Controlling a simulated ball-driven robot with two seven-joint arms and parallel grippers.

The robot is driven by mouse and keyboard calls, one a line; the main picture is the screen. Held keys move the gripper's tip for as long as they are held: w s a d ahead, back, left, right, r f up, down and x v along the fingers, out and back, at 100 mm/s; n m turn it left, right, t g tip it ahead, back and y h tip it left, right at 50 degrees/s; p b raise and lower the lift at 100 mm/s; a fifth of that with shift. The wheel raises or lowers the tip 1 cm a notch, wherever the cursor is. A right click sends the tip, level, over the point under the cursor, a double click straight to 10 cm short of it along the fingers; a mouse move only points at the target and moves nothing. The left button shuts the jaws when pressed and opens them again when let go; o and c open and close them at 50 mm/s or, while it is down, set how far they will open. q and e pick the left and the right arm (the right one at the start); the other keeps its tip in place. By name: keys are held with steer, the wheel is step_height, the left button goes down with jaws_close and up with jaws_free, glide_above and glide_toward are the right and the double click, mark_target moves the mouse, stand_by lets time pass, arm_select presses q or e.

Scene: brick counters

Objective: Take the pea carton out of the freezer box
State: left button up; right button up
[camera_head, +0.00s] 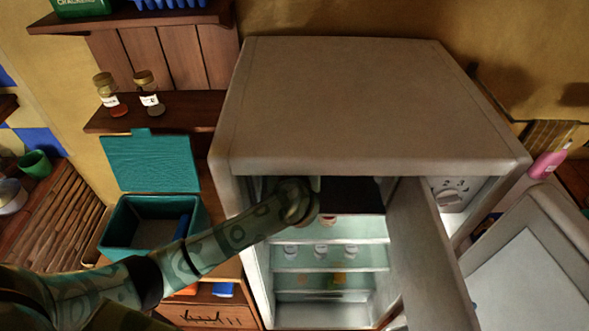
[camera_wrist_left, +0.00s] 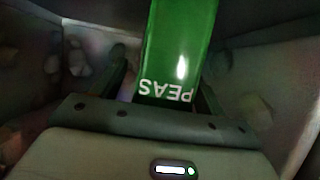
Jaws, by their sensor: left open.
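The green pea carton (camera_wrist_left: 180,50) shows in the left wrist view, with the word PEAS upside down on its near end. My left gripper (camera_wrist_left: 167,80) is open, with one finger on each side of the carton; I cannot tell whether either finger touches it. Pale, frosty-looking walls of the freezer box (camera_wrist_left: 85,60) surround them. In the head view my left arm reaches into the top of the fridge (camera_head: 370,105). Its gripper and the carton are hidden there beside a dark opening. My right gripper is in neither view.
A fridge door (camera_head: 430,250) stands open at the right of the opening, with another pale panel (camera_head: 530,275) further right. Shelves below hold several small items. An open teal box (camera_head: 120,225) stands left of the fridge, under a wooden shelf with two jars.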

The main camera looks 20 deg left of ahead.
arm_select(q)
steer(key=c, duration=1.3)
steer(key=shift+r, duration=0.1)
